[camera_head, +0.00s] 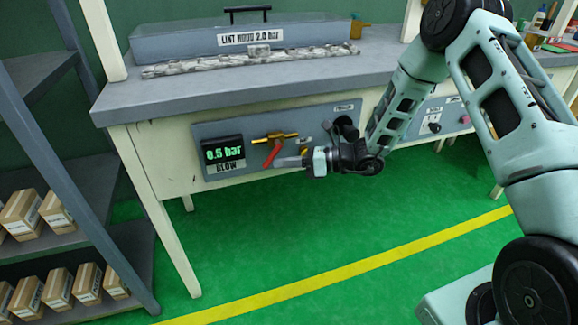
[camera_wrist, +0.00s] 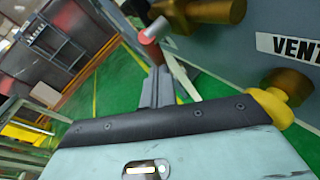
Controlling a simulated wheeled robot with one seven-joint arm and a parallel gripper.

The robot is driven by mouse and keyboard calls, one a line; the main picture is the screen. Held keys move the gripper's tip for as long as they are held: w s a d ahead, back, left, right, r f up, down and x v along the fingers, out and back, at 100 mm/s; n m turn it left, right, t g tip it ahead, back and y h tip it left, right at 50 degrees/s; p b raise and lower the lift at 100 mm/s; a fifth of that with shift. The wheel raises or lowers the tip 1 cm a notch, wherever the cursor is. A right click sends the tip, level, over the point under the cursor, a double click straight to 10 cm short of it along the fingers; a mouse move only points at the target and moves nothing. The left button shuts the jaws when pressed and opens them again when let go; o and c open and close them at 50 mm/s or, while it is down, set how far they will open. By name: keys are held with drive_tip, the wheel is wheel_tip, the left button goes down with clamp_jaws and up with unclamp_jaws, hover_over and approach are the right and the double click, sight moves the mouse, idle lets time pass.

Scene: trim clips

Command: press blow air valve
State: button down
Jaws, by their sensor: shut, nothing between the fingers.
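The blow air valve (camera_head: 275,136) is a brass valve with a red lever (camera_head: 271,154) on the grey panel under the bench. The lever hangs down, tilted to the left. The display (camera_head: 222,154) beside it reads 0.5 bar above a BLOW label. My gripper (camera_head: 280,161) is shut and empty, its tips close to the lever's lower end. In the wrist view the brass valve body (camera_wrist: 205,12) is at the top and the red lever end (camera_wrist: 154,30) is just beyond my fingertips (camera_wrist: 158,72). I cannot tell whether they touch.
A VENT label (camera_wrist: 290,46) and a brass knob (camera_wrist: 285,84) sit to the right of the valve. A shelf rack (camera_head: 90,200) with cartons stands left. The green floor in front is clear.

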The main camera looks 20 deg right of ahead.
drive_tip(key=shift+a+y, duration=0.5)
drive_tip(key=m+t+y, duration=0.1)
drive_tip(key=a+m+t+y+b, duration=0.1)
drive_tip(key=y, duration=0.1)
drive_tip(key=m+t+y, duration=0.1)
drive_tip(key=shift+a+r+t+y, duration=0.2)
drive_tip(key=shift+a+t+y, duration=0.05)
drive_tip(key=shift+t+y, duration=0.05)
drive_tip(key=shift+f, duration=0.1)
drive_tip(key=s+a+f+v, duration=0.1)
drive_tip(key=v, duration=1.1)
drive_tip(key=shift+s+f+b, duration=0.2)
drive_tip(key=shift+f+b, duration=0.1)
drive_tip(key=shift+f, duration=0.2)
